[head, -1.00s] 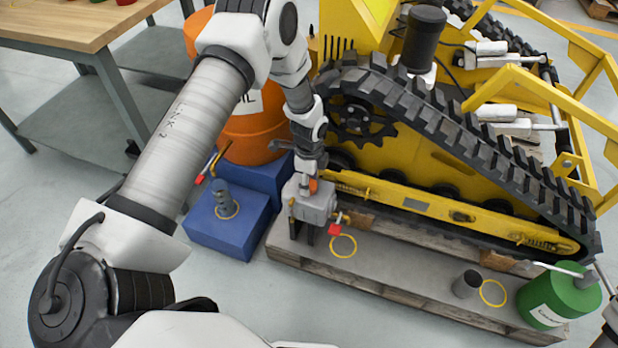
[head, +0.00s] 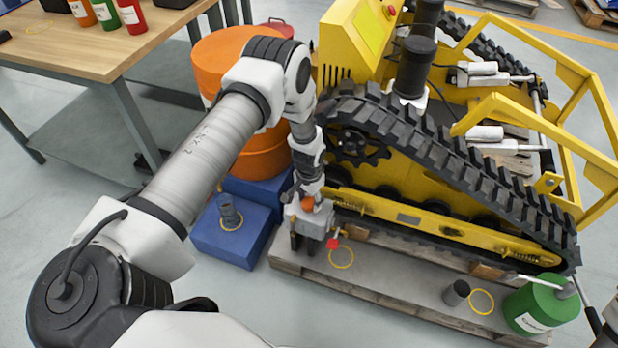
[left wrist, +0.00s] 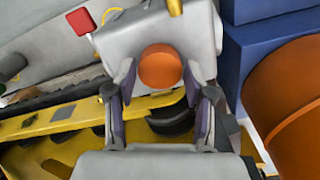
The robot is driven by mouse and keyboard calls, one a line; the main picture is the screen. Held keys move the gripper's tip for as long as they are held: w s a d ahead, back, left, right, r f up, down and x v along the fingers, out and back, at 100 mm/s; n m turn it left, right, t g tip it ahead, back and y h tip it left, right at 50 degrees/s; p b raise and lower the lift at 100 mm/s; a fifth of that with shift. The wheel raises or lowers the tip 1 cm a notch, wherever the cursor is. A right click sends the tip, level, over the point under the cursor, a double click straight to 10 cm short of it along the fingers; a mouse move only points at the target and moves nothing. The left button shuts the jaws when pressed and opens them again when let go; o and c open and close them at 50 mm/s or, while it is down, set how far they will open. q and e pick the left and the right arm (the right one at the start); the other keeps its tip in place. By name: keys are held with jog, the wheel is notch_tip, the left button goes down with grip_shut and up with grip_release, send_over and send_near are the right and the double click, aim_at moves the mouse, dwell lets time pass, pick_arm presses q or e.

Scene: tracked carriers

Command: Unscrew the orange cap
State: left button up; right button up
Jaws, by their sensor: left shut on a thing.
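The orange cap (head: 307,203) is a small round knob on a grey metal housing (head: 312,222) at the left end of the yellow tracked carrier (head: 430,190). My left gripper (head: 309,193) comes down over the cap from above. In the left wrist view the cap (left wrist: 160,67) lies between the two fingertips (left wrist: 158,75), which are shut on it. The grey housing (left wrist: 195,32) is just beyond it. How far the cap is turned cannot be told.
A blue block (head: 235,235) with a grey peg and an orange drum (head: 215,65) stand left of the housing. A yellow ring (head: 341,257) marks the pallet beside it. A green can (head: 540,305) stands at lower right. A wooden workbench (head: 60,45) is at upper left.

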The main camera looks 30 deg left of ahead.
pick_arm(q)
jog(key=n, duration=0.1)
jog(key=n+p, duration=0.1)
jog(key=shift+r+n, duration=0.4)
jog(key=shift+f+n+p, duration=0.15)
jog(key=shift+n+p, duration=0.3)
jog(key=shift+n, duration=0.45)
jog(key=shift+f+n, duration=0.2)
jog(key=shift+n, duration=0.3)
jog(key=shift+f, duration=0.1)
pick_arm(e)
notch_tip(320, 180, up, 3)
jog(key=shift+r, duration=0.1)
